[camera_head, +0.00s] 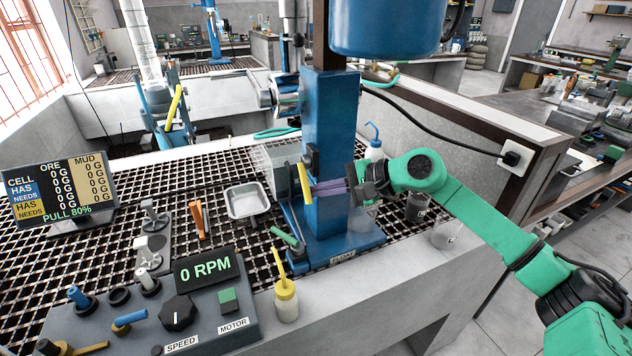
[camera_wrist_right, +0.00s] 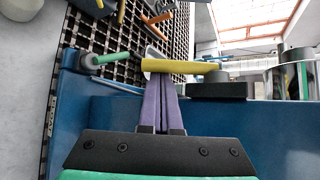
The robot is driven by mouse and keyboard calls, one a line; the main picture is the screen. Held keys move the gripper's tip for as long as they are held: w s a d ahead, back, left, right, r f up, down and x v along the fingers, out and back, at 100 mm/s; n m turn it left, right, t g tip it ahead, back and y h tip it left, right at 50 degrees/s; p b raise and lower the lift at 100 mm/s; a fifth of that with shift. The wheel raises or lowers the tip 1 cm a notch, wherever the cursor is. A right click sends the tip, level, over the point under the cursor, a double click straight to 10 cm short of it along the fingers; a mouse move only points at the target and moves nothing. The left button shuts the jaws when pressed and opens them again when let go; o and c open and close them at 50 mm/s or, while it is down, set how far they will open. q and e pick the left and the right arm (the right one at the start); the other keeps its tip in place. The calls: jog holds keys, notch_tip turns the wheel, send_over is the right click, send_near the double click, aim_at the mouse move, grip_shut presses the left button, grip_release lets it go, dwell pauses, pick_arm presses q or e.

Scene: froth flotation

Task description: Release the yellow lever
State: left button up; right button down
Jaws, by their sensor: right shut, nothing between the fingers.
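The yellow lever (camera_head: 304,184) is a short bar on the side of the blue column (camera_head: 330,120), standing nearly upright. It also shows in the right wrist view (camera_wrist_right: 185,67), lying across the view just beyond my fingertips. My right gripper (camera_head: 314,189) reaches in from the right with its purple fingers shut and empty. In the right wrist view the fingertips (camera_wrist_right: 158,82) end right at the lever. I cannot tell whether they touch it. A dark block (camera_head: 311,158) sits where the lever meets the column. My left gripper is not in view.
A metal tray (camera_head: 233,214) lies on the grating left of the column. A control box with a "0 RPM" display (camera_head: 206,270) and a yellow-capped bottle (camera_head: 286,303) stand in front. A display at left (camera_head: 62,185) reads "PULL 80%". Cups (camera_head: 445,236) stand right of the base.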

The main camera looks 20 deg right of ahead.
aim_at(309, 192)
jog(key=s+r+m+g+p, duration=0.1)
jog(key=p, duration=0.1)
jog(key=s+r+g+p, duration=0.1)
jog(key=g+p, duration=0.1)
jog(key=shift+r+m+g+h+p, duration=0.25)
jog(key=shift+m+g+h+p, duration=0.05)
jog(key=shift+m+h, duration=0.1)
jog(key=r+g, duration=0.1)
jog(key=s+r+m+g, duration=0.1)
jog(key=shift+d+r+p, duration=0.1)
jog(key=shift+r+p, duration=0.25)
jog(key=shift+p, duration=0.05)
jog(key=shift+r, duration=0.15)
jog(key=shift+d+r, duration=0.1)
jog(key=b+v, duration=0.2)
jog(key=v, duration=0.5)
